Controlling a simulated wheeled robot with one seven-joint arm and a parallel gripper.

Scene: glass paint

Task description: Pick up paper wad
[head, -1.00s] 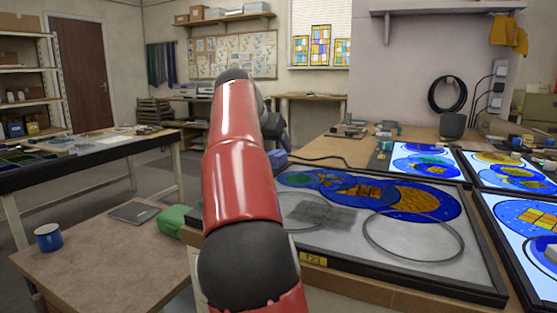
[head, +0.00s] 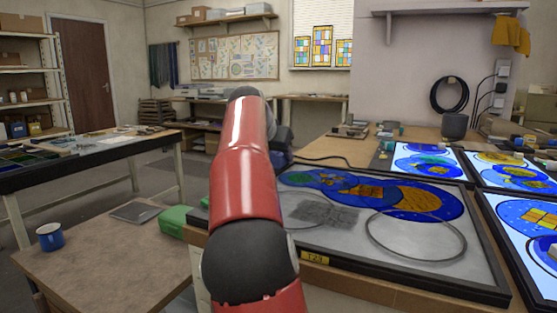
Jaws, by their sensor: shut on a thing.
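My red arm (head: 246,180) rises through the middle of the head view, with a dark wrist part (head: 280,138) showing behind its upper right side. The fingers of my gripper are hidden behind the arm, so neither their opening nor their hold shows. I cannot make out a paper wad anywhere in the view. The light table (head: 330,240) just right of my arm carries painted blue and orange glass discs (head: 425,200), a grey mesh-like patch (head: 325,214) and thin rings.
A green case (head: 173,220) sits by the light table's left corner. More lit panels (head: 520,215) stand at right. Floor shows between the left tables.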

